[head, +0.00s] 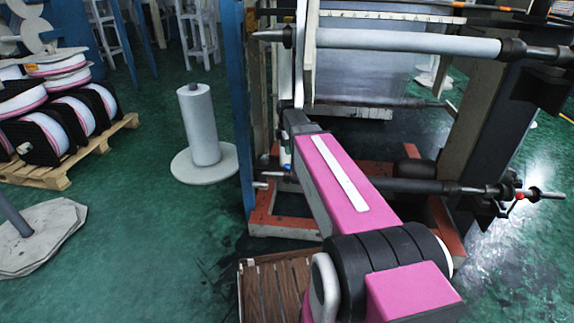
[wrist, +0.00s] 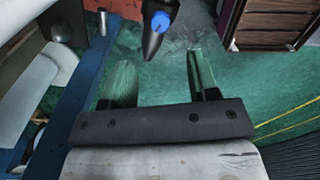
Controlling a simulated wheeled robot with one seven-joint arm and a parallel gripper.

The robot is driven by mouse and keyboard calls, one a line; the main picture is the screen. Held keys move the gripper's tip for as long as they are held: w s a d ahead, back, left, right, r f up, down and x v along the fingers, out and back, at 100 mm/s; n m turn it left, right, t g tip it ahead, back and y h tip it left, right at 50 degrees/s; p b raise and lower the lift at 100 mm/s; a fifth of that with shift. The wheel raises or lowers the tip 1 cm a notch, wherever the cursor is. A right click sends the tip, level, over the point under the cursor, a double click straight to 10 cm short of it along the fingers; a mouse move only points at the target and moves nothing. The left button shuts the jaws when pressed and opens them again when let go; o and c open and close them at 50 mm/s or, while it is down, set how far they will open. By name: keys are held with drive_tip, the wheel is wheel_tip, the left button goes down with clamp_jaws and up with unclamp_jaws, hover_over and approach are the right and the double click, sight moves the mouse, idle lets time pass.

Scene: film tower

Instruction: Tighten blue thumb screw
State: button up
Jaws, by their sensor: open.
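The blue thumb screw (wrist: 160,21) shows in the wrist view as a small blue knob on a dark tapered cone (wrist: 153,42). It lies just beyond my gripper (wrist: 158,68), roughly in line with the gap between the fingers. My gripper is open, its two fingers apart with nothing between them. The screw is not touched by either finger.
The film tower has a blue post (head: 238,110) and a white upper roller (head: 400,42). A lower dark shaft (head: 410,186) runs right of my arm. A grey spool stand (head: 199,125) and a pallet (head: 60,170) with rolls stand left. Green floor is open between them.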

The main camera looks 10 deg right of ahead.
sight(287, 165)
wheel_tip(287, 165, down, 9)
drive_tip(key=shift+f, duration=0.1)
idle(0.4)
drive_tip(key=c, duration=1)
